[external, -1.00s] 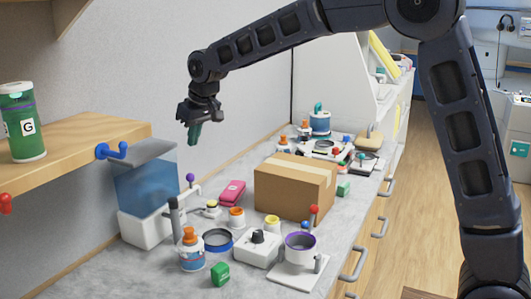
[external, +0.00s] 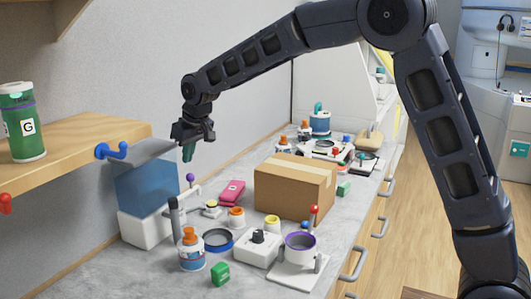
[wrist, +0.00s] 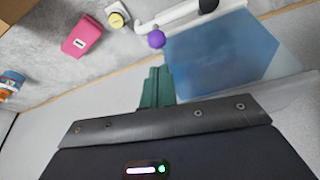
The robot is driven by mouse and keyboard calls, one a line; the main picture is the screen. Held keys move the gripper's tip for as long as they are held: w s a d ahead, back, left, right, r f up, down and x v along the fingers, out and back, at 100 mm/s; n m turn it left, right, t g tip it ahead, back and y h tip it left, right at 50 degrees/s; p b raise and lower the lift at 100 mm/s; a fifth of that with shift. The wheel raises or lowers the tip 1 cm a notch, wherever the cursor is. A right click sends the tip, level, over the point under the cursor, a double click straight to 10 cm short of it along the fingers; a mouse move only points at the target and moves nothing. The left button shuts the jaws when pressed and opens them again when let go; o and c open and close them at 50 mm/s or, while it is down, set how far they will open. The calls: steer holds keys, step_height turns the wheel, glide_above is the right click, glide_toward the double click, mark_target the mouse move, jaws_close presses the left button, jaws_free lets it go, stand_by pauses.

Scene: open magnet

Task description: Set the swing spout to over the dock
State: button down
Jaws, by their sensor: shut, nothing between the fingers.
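The swing spout is a white tube (wrist: 178,13) beside a blue water tank (external: 145,187). A purple ball knob (external: 190,178) stands near its far end; the knob also shows in the wrist view (wrist: 156,39). I cannot tell for certain which thing is the dock; a small round yellow-topped white piece (external: 212,205) sits near the spout. My gripper (external: 188,153) is shut and empty, its green fingers (wrist: 157,88) pointing down. It appears above the purple knob in the external view and apart from it.
A dark upright handle (external: 174,216) stands in front of the tank. A pink box (external: 232,193), a cardboard box (external: 295,187) and several small jars crowd the counter.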

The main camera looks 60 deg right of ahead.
steer(key=shift+x, duration=2.4)
steer(key=shift+s+d+m, duration=0.1)
steer(key=shift+s+m, duration=0.4)
steer(key=shift+m, duration=0.2)
steer(key=shift+s+m+h, duration=0.4)
steer(key=shift+s+m, duration=0.1)
steer(key=shift+m, duration=0.1)
steer(key=s+a+m+g+h, duration=0.2)
steer(key=s+a+m, duration=0.1)
steer(key=s+m, duration=0.3)
steer(key=shift+s+a+m, duration=0.2)
steer(key=shift+s+m, duration=0.2)
steer(key=shift+m, duration=0.9)
